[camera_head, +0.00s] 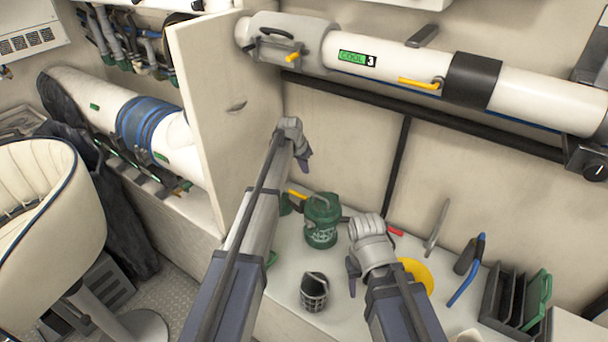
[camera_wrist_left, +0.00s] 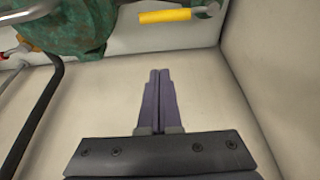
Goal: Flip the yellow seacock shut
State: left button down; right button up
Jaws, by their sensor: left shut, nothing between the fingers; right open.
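A yellow lever handle (camera_head: 297,194) shows low by the wall in the head view, just right of my left forearm. Green metal beside it is partly hidden by that arm. My left gripper (camera_head: 304,164) is shut and empty, above the lever in the head view. Its closed fingers (camera_wrist_left: 160,75) are apart from the handle in the wrist view. My right gripper (camera_head: 352,272) is open above the bench.
A green canister (camera_head: 322,222) and a dark mesh cup (camera_head: 314,292) stand on the bench. A yellow disc (camera_head: 417,274) is behind my right gripper. A white panel (camera_head: 225,120) stands left of my left gripper. A large pipe (camera_head: 395,62) with other yellow handles runs above.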

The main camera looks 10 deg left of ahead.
pick_arm(q)
jog(key=b+x, duration=0.9)
jog(key=x, duration=0.1)
jog(key=s, duration=0.1)
jog(key=s+a, duration=0.1)
jog(key=s, duration=0.2)
jog(key=shift+a, duration=0.3)
jog(key=shift+s+m, duration=0.3)
jog(key=shift+m, duration=0.1)
